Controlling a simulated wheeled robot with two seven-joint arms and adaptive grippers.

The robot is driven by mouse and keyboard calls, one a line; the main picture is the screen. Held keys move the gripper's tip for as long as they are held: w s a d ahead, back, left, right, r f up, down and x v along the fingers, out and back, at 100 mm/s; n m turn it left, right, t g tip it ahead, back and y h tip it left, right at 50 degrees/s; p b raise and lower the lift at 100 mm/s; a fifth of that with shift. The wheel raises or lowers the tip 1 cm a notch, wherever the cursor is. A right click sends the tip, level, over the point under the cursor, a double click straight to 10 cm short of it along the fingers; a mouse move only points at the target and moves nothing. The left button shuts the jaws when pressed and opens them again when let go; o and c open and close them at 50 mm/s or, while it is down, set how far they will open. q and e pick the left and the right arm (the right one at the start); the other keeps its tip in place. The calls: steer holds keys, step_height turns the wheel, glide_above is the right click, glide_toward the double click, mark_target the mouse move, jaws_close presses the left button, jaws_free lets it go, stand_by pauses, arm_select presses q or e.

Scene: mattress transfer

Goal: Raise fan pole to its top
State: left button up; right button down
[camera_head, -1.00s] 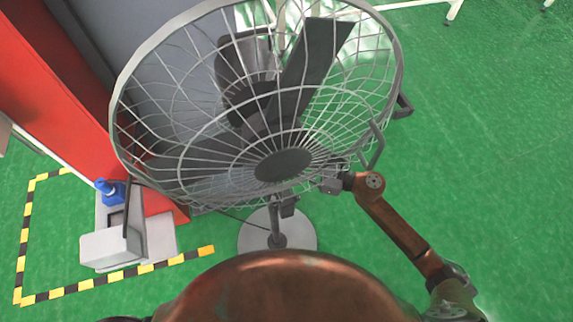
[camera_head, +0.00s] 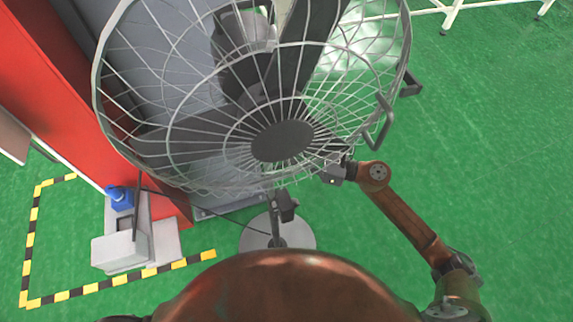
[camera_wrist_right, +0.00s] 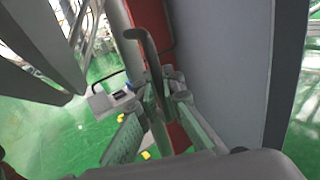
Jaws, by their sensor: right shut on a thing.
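The large grey fan (camera_head: 283,141) stands in front of me, its wire cage tilted up and filling the upper middle of the head view. Its pole (camera_head: 276,222) rises from a round pale base (camera_head: 302,236) on the floor; the cage hides the pole's upper part. My right gripper (camera_head: 336,172) is at the lower right of the cage, its fingertips partly hidden. In the right wrist view its fingers (camera_wrist_right: 166,98) are closed around a dark bent bar (camera_wrist_right: 150,60), which looks like a fan handle. My left gripper is out of view.
A red and grey cabinet (camera_head: 75,120) stands behind the fan at left. A pale box-like device (camera_head: 118,250) with a blue part (camera_head: 119,198) sits inside yellow-black floor tape (camera_head: 110,280). Green floor (camera_head: 500,170) is open on the right.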

step_height(320, 180, up, 6)
steer(key=shift+w+f+p, duration=0.1)
steer(key=shift+p, duration=0.7)
steer(key=c, duration=2.4)
jaws_free()
steer(key=o, duration=0.3)
steer(key=shift+f, duration=0.1)
steer(key=shift+d, duration=0.15)
steer(key=v, duration=1.2)
